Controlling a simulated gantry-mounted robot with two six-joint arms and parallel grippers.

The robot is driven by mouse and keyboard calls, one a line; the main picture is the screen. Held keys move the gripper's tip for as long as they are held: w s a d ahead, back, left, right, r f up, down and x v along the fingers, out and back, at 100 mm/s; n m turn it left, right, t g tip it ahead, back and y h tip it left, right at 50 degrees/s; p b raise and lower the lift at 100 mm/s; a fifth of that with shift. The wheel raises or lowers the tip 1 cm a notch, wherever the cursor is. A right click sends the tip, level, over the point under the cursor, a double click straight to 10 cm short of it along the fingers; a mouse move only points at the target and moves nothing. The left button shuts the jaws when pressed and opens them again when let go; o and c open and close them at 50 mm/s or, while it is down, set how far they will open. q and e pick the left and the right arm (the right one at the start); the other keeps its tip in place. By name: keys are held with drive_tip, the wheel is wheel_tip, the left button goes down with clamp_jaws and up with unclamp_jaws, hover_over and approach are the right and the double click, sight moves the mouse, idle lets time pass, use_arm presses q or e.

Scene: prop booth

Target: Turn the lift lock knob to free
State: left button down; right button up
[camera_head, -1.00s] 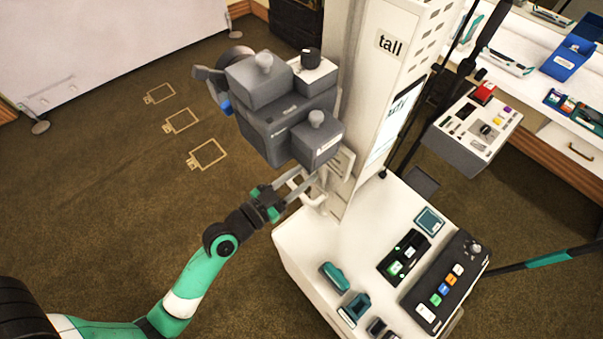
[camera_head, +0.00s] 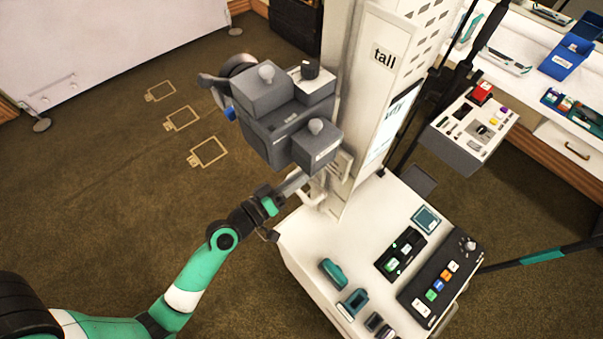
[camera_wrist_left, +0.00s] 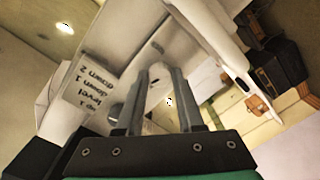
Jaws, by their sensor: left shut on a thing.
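I cannot tell which of these is the lift lock knob. My left gripper (camera_head: 303,182) is just below the lower grey block, at a white handle frame (camera_head: 316,190). In the left wrist view its fingers (camera_wrist_left: 160,95) are shut on a pale part (camera_wrist_left: 158,78) largely hidden between them. My right gripper is out of view.
A label (camera_wrist_left: 90,93) reading "up 1, level, down 1, down 2" shows inverted beside the fingers. The white cart top (camera_head: 318,240) carries a black button panel (camera_head: 440,280) and small teal items. Open carpet (camera_head: 110,210) lies left.

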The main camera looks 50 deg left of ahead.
use_arm(q)
drive_tip(key=shift+n+p, duration=0.3)
drive_tip(key=shift+n, duration=1.2)
drive_tip(key=c, duration=0.5)
unclamp_jaws()
drive_tip(key=s+b, duration=0.2)
drive_tip(key=s, duration=0.4)
drive_tip(key=s+b, duration=0.1)
drive_tip(key=s, duration=0.4)
drive_tip(key=shift+s+r+b, duration=0.2)
drive_tip(key=shift+s+b, duration=0.15)
